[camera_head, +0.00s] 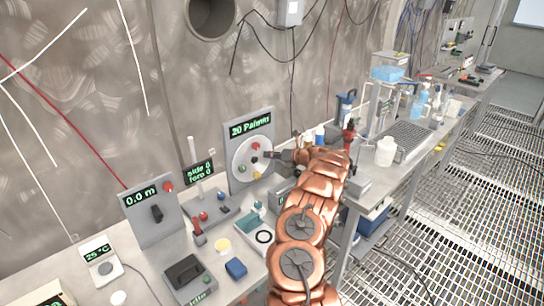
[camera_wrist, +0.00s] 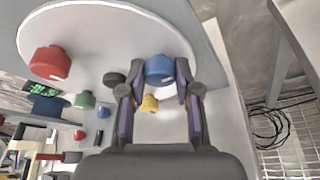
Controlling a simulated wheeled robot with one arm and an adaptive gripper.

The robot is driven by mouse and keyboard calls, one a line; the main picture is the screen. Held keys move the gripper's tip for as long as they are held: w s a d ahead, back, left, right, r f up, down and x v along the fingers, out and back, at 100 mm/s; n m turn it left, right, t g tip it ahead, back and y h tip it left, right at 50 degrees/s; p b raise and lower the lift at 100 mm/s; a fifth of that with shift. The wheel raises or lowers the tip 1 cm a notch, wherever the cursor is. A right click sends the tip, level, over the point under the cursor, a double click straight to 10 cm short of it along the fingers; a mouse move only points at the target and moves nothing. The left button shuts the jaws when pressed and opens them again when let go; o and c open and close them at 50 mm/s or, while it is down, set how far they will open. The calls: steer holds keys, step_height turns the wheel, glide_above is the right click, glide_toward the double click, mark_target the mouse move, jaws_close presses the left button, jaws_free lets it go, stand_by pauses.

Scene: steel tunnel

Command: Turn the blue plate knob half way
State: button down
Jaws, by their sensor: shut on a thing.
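The blue plate knob (camera_wrist: 159,69) sits near the rim of a round white plate (camera_wrist: 110,30) in the wrist view. My gripper (camera_wrist: 158,78) is shut on it, with one finger on each side. The plate also carries a red knob (camera_wrist: 50,62), a green knob (camera_wrist: 84,99), a black knob (camera_wrist: 115,79) and a yellow knob (camera_wrist: 150,103). In the head view the white plate (camera_head: 240,152) is on an upright grey panel (camera_head: 233,139) with a green-lettered display. My gripper (camera_head: 272,155) reaches its right side there and hides the blue knob.
Left of the plate stands a grey panel reading 0.0 m (camera_head: 152,222). Small devices, a teal box (camera_head: 250,222) and a blue block (camera_head: 236,268) crowd the bench below. A white bottle (camera_head: 385,152) and a grey rack (camera_head: 408,140) stand to the right. The grated floor is largely clear.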

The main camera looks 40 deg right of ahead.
stand_by(0.4)
steer(key=c, duration=0.8)
jaws_free()
steer(key=v, duration=1.2)
steer(key=shift+d, duration=0.15)
